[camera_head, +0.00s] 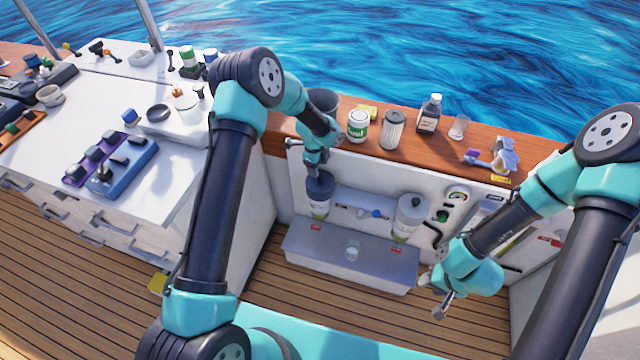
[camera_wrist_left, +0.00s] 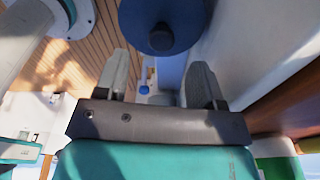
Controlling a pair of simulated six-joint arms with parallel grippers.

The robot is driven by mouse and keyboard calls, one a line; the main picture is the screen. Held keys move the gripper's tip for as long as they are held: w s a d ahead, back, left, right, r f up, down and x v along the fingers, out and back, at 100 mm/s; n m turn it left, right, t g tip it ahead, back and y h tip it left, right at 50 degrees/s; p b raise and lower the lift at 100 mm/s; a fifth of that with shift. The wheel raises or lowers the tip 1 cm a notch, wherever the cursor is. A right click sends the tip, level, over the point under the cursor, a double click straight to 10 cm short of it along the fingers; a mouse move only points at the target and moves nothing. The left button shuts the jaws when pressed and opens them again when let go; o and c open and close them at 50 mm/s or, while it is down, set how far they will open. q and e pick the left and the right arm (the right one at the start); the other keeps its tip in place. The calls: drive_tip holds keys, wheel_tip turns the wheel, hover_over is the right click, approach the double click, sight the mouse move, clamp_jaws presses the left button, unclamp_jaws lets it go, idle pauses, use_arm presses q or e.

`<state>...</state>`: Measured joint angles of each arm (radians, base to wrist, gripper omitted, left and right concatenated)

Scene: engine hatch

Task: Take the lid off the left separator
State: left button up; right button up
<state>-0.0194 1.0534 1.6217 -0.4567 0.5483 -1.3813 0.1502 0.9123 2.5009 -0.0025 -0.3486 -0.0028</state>
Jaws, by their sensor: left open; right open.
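The left separator (camera_head: 319,207) stands upright against the white hatch wall, with a pale bowl and a dark lid (camera_head: 319,184) seated on top. In the left wrist view the lid (camera_wrist_left: 185,12) is a dark blue disc with a round knob (camera_wrist_left: 161,39) at its middle. My left gripper (camera_head: 317,167) is just above the lid in the head view. Its fingers (camera_wrist_left: 160,78) are open and empty, with the knob just past the tips. My arm partly hides the lid. My right gripper (camera_head: 434,296) is open and empty, low at the right.
The right separator (camera_head: 408,218) has a grey lid. A grey box (camera_head: 335,262) with a small clear cup (camera_head: 352,250) lies below the separators. A wooden ledge (camera_head: 375,127) above carries a can, a filter, a bottle and a glass. A gauge (camera_head: 458,195) sits at the right.

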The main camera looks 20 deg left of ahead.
use_arm(q)
drive_tip(key=shift+f, duration=0.5)
drive_tip(key=shift+f, duration=0.15)
drive_tip(key=shift+d+f, duration=0.2)
drive_tip(key=shift+f, duration=1.05)
drive_tip(key=shift+d+f, duration=0.2)
drive_tip(key=shift+f, duration=1)
drive_tip(key=c, duration=1)
drive_tip(key=shift+r, duration=0.15)
wheel_tip(320, 180, up, 28)
drive_tip(key=shift+f, duration=0.1)
